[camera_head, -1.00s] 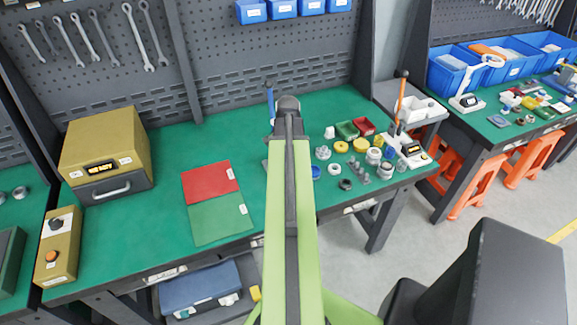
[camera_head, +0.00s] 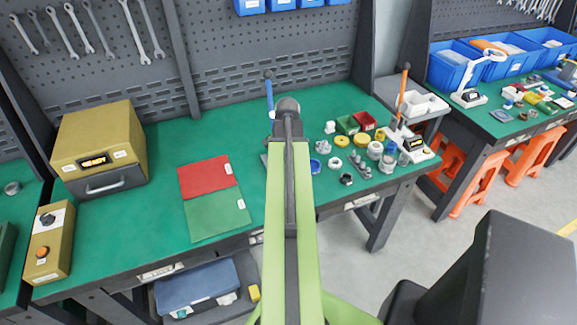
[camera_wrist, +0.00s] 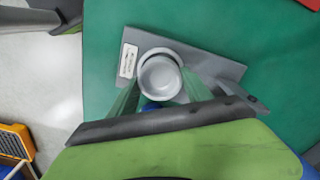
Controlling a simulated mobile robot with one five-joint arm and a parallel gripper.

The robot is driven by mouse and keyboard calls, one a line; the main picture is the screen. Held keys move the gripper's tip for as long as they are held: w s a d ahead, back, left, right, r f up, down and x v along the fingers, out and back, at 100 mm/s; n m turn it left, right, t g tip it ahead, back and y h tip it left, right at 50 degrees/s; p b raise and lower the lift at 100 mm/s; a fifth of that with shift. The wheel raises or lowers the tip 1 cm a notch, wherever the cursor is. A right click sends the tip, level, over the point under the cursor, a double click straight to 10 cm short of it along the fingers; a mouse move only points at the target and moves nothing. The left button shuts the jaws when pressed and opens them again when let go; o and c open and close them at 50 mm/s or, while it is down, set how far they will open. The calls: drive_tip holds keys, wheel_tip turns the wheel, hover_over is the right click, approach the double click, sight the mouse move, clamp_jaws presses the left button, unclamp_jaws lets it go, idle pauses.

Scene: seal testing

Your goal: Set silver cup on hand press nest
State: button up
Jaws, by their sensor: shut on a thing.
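The silver cup (camera_wrist: 159,79) is a round, shiny cup seen from above in the wrist view, between the two pale green fingers of my gripper (camera_wrist: 161,80). My gripper is shut on it. The hand press has a grey base plate (camera_wrist: 218,68) with a white label. A round pale nest rim (camera_wrist: 153,52) shows just behind the cup, which overlaps it. I cannot tell whether the cup touches the nest or is held above it. In the head view, the press's blue lever (camera_head: 269,97) stands beyond my arm, which hides the cup and gripper.
Red and green mats (camera_head: 212,198) lie left of my arm on the green bench. A yellow box (camera_head: 103,145) stands further left. Several small rings and parts (camera_head: 375,150), and a press with an orange lever (camera_head: 402,95), are on the right.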

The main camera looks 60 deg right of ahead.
drive_tip(key=shift+f+b, duration=0.45)
idle(0.6)
drive_tip(key=o, duration=1.6)
drive_tip(key=shift+c, duration=0.2)
drive_tip(key=shift+r, duration=0.15)
wheel_tip(320, 180, up, 5)
drive_tip(key=p, duration=0.5)
drive_tip(key=shift+w, duration=0.1)
